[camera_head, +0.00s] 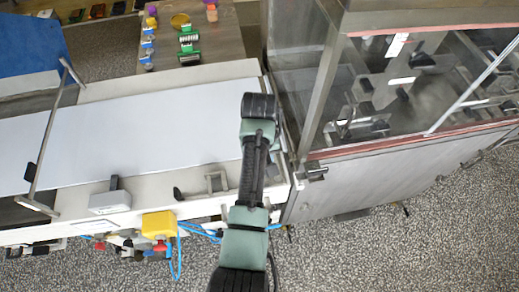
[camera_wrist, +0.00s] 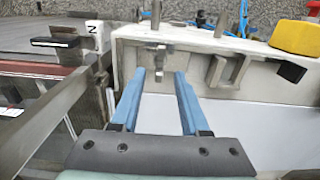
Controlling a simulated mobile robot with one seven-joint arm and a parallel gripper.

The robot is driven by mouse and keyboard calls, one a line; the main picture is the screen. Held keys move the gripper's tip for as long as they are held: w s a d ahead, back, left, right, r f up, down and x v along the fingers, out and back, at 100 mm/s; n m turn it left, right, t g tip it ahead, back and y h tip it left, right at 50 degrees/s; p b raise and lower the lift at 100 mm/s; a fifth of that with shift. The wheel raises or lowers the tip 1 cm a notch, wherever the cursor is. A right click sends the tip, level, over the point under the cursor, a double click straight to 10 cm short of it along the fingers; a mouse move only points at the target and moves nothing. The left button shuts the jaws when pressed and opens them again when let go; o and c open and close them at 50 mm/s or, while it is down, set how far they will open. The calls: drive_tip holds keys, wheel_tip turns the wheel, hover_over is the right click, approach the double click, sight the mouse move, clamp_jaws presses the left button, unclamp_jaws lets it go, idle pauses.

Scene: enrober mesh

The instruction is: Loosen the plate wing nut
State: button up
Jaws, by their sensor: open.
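In the wrist view, a small grey metal fitting (camera_wrist: 157,56) stands out from the cream side panel of the conveyor. It looks like the plate wing nut, but it is too small to make out its wings clearly. My gripper (camera_wrist: 160,76) has two blue fingers spread apart with nothing between them. The fitting appears just beyond the fingertips, between their lines; I cannot tell how large the gap is. In the head view my arm covers this part of the conveyor edge, and the fingers and the fitting are hidden.
A yellow box (camera_head: 159,225) with a red button is on the conveyor's near side. The glazed cabinet (camera_head: 400,90) stands close right of my arm. The white belt (camera_head: 120,150) is clear.

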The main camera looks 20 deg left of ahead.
wheel_tip(320, 180, up, 9)
drive_tip(key=shift+r+p, duration=0.15)
drive_tip(key=shift+p, duration=0.3)
idle(0.4)
